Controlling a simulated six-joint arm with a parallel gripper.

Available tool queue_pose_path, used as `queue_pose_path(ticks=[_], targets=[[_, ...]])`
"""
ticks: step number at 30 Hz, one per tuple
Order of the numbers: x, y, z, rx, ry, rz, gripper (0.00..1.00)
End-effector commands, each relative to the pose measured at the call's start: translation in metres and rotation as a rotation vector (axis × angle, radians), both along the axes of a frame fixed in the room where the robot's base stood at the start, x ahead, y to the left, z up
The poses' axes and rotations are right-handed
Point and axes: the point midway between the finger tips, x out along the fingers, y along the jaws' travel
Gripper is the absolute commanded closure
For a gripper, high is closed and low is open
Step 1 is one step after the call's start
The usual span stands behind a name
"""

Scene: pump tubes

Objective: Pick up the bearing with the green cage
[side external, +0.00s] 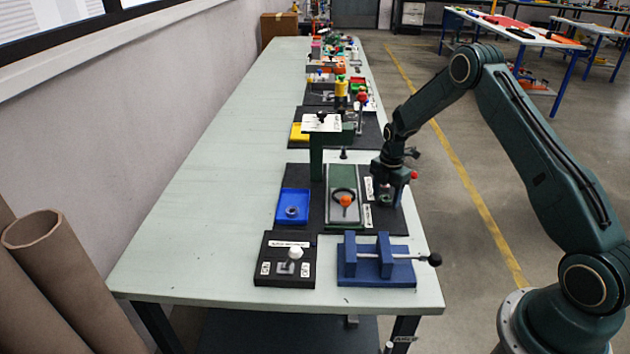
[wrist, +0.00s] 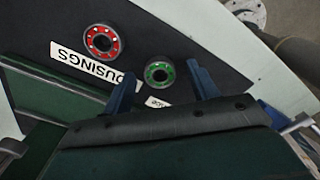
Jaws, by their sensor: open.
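The bearing with the green cage (wrist: 158,73) lies flat on the dark mat in the wrist view. It is a small dark ring with a green band of balls. My gripper (wrist: 160,70) is open, and its two blue fingers stand either side of the bearing in the picture. I cannot tell the height of the fingertips above it. A second bearing, with a red cage (wrist: 102,41), lies up and left of it, outside the fingers.
In the side external view, a blue tray (side external: 282,217), a green plate (side external: 334,218), a blue vise (side external: 375,270) and a dark green press (side external: 317,160) stand nearby. The table's left side is clear.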

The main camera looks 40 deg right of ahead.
Motion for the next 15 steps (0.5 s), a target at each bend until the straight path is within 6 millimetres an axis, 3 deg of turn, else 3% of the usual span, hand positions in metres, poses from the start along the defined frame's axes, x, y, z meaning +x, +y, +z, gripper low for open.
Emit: queue_pose_path(ticks=[3,10,15], targets=[[0.0,0.0,0.0002,0.0,0.0,0.0,0.43],[0.0,0.0,0.0003,0.0,0.0,0.0,0.88],[0.0001,-0.0001,0.0004,0.0,0.0,0.0,0.91]])
